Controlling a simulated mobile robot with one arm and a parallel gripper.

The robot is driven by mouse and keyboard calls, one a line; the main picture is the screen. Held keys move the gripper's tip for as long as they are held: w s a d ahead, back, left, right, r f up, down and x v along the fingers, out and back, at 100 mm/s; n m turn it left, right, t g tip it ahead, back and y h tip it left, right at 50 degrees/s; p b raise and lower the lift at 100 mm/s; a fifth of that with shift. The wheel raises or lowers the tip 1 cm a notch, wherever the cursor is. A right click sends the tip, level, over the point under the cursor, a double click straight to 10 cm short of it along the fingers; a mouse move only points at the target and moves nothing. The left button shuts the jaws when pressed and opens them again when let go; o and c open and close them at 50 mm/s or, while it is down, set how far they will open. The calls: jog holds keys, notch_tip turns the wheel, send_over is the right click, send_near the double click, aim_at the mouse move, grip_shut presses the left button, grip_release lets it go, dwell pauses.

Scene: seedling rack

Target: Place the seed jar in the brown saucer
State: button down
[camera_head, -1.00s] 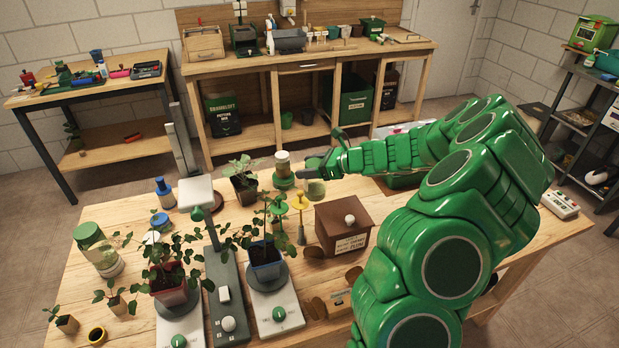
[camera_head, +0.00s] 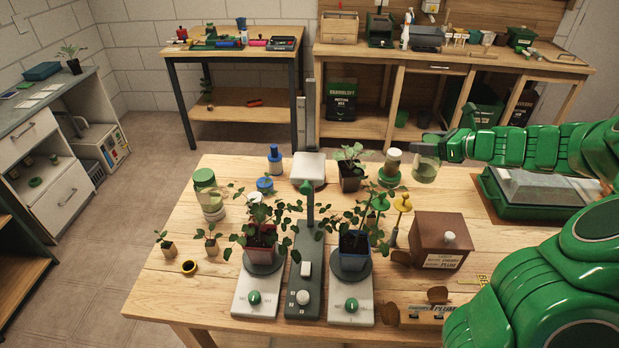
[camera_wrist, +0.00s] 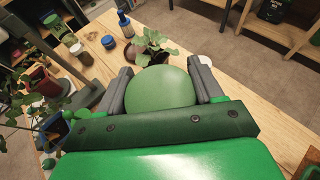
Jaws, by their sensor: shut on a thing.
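My gripper (camera_head: 436,146) is shut on the seed jar (camera_head: 425,170), a clear jar with greenish contents, near the far edge of the wooden table. The jar looks upright and seems held above the tabletop. In the wrist view its round green lid (camera_wrist: 162,90) sits between the two grey fingers of the gripper (camera_wrist: 160,72). A brown round thing, apparently the brown saucer (camera_wrist: 131,53), shows in the wrist view beyond the fingers, between a blue bottle and a potted seedling. In the head view I cannot make the saucer out; the white lamp head may hide it.
A lidded jar (camera_head: 391,165) on a green base and a potted seedling (camera_head: 350,167) stand left of the held jar. The white lamp head (camera_head: 308,169) and blue bottle (camera_head: 275,160) are further left. A brown box (camera_head: 437,240) and green tray (camera_head: 500,195) stand to the right.

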jog(key=w+a+n+g+y, duration=0.1)
jog(key=w+a, duration=0.3)
jog(key=a, duration=0.7)
jog(key=w+a+n+g, duration=0.1)
jog(key=w+a, duration=0.3)
jog(key=a, duration=0.7)
jog(key=w+a+n+g+y, duration=0.1)
jog(key=w+a, duration=0.4)
jog(key=a, duration=0.7)
notch_tip(320, 180, down, 15)
jog(key=shift+s, duration=0.2)
jog(key=shift+c, duration=0.8)
grip_release()
jog(key=shift+f, duration=0.1)
jog(key=v, duration=1.2)
